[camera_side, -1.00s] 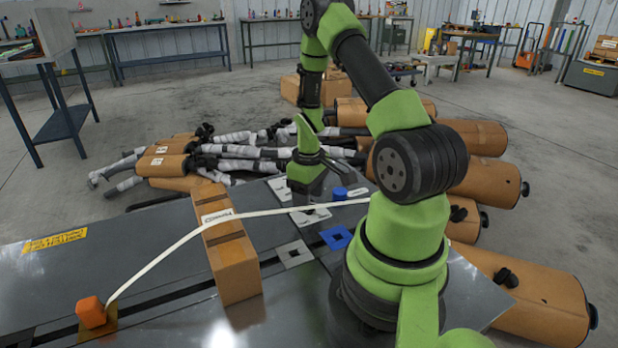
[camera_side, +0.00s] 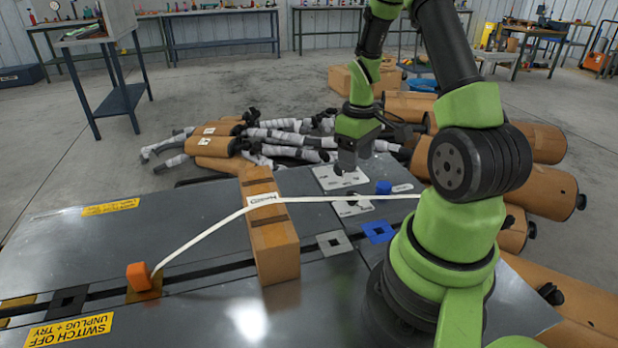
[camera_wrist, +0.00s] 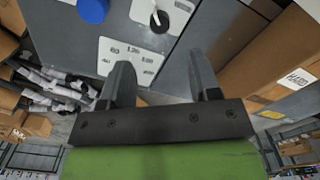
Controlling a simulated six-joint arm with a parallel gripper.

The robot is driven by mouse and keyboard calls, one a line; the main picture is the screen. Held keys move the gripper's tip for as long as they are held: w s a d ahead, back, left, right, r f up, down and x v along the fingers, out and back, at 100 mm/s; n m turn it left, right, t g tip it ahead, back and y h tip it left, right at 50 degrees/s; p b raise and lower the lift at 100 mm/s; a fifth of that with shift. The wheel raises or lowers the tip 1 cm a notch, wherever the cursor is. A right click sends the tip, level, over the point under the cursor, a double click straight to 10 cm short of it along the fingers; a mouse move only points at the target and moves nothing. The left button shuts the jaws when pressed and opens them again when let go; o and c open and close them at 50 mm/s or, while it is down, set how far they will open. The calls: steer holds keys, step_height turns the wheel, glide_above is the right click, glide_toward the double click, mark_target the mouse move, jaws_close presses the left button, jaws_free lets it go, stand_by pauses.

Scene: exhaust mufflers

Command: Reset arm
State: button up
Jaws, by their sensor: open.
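My gripper (camera_side: 348,172) is over the far part of the grey metal table (camera_side: 200,222), above a white marked plate (camera_side: 326,181). It is small and partly dark in the side view. In the wrist view my gripper (camera_wrist: 160,70) shows two dark fingers spread apart with nothing between them. Beyond the fingers are a white plate with printed markings (camera_wrist: 122,56) and another pale plate with a dark hole (camera_wrist: 175,14). A blue cylinder (camera_side: 383,187) stands right of the gripper; it also shows in the wrist view (camera_wrist: 92,9).
A cardboard box (camera_side: 272,250) stands on the table. A white strap (camera_side: 225,222) runs over it from an orange block (camera_side: 138,276) towards my arm. Wrapped exhaust pipes (camera_side: 290,140) lie behind the table; brown mufflers (camera_side: 545,190) lie to the right. The table's left part is mostly clear.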

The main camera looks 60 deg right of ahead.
steer(key=w+a+r+t, duration=0.25)
steer(key=a+r, duration=0.25)
steer(key=r, duration=0.3)
steer(key=s+a+r+t+y, duration=0.1)
steer(key=s+a+r+t, duration=0.1)
steer(key=a+r, duration=0.4)
steer(key=s+a+r+m+t+y, duration=0.1)
steer(key=s+a+r, duration=0.4)
steer(key=a, duration=0.7)
steer(key=shift+s+a+r+m+t, duration=0.15)
steer(key=shift+a+r+m+t, duration=0.15)
steer(key=shift+r+t, duration=0.6)
